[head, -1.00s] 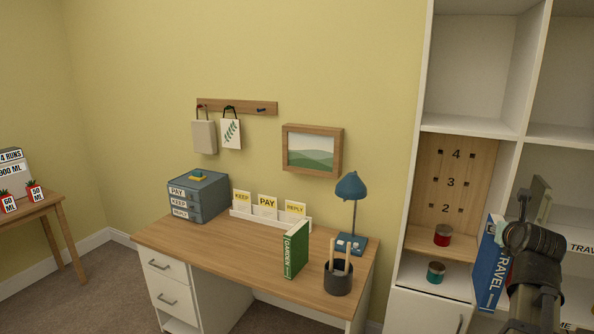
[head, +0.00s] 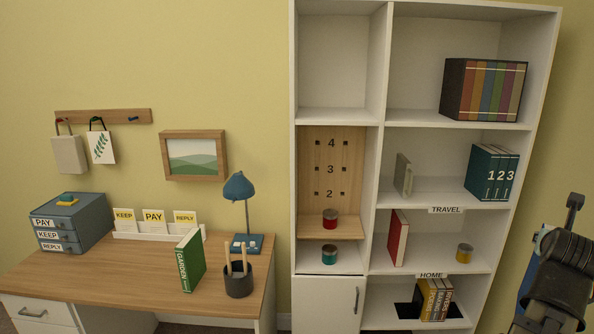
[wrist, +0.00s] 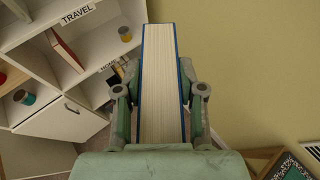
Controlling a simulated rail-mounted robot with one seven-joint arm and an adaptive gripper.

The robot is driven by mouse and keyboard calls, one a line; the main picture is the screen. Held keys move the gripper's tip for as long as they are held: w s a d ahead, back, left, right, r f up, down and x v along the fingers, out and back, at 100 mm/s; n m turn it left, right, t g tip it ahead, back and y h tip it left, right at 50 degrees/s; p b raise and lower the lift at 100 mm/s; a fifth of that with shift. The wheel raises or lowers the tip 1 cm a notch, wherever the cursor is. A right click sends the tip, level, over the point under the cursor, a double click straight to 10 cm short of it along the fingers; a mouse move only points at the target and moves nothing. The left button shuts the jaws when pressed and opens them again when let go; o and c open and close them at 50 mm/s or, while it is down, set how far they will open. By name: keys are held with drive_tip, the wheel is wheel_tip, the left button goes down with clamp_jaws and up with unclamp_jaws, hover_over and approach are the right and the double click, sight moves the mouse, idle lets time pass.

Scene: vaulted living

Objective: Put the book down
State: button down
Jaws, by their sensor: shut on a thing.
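My gripper (wrist: 160,95) is shut on a blue book, the travel book (wrist: 159,60), holding it by its sides with the white page edges facing the wrist camera. In the head view a thin blue part of the book (head: 530,280) shows at the right edge beside my arm; my fingers are not clear there. The book is in the air, right of the white shelf unit (head: 530,110) and apart from it. The shelf labelled TRAVEL (head: 446,210) holds a leaning grey-green book (head: 403,175) and teal volumes (head: 492,172), with a gap between them.
Below, a shelf holds a red book (head: 398,238) and a yellow can (head: 464,253); several books (head: 434,300) stand lower. Coloured books (head: 483,90) fill part of the upper shelf. The desk (head: 130,265) at left holds a green book (head: 190,261), lamp (head: 239,188) and pen cup (head: 238,282).

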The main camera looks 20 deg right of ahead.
drive_tip(key=s+d+r+m+g, duration=0.1)
drive_tip(key=s+g, duration=0.1)
drive_tip(key=s, duration=0.7)
drive_tip(key=s+d+r+m+g+h, duration=0.1)
drive_tip(key=s+d+m, duration=0.1)
drive_tip(key=s, duration=0.7)
drive_tip(key=shift+g+h, duration=0.3)
drive_tip(key=shift+g, duration=0.1)
drive_tip(key=shift+s+m, duration=0.1)
drive_tip(key=shift+m, duration=0.2)
